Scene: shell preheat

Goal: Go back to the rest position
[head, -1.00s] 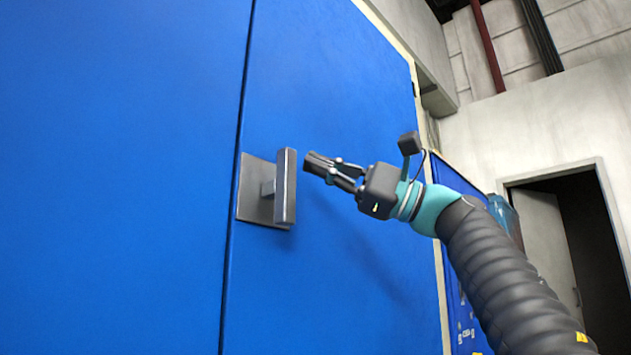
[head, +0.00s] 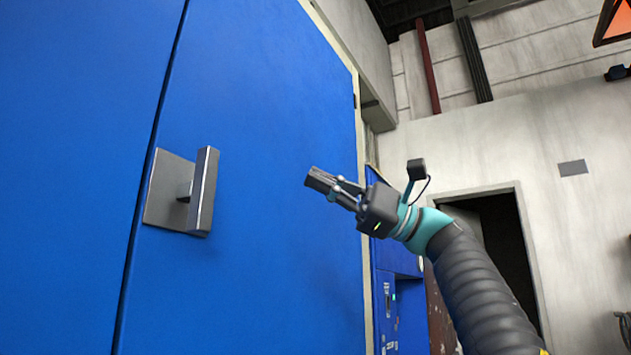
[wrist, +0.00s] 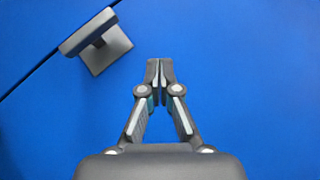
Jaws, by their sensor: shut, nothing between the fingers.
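My gripper (head: 320,181) is shut and empty, held in front of the large blue door (head: 270,120). It is to the right of the grey door handle (head: 203,190) and apart from it. In the wrist view, the fingertips of my gripper (wrist: 159,74) are together over plain blue door surface (wrist: 245,75). The handle (wrist: 90,32) shows there at the upper left, clear of the fingers. The door looks closed along its seam.
A dark doorway (head: 505,240) opens in the pale wall (head: 480,140) at the right. A blue cabinet (head: 398,315) with small controls stands beyond the door's right edge. An orange-red sign (head: 614,22) is at the top right.

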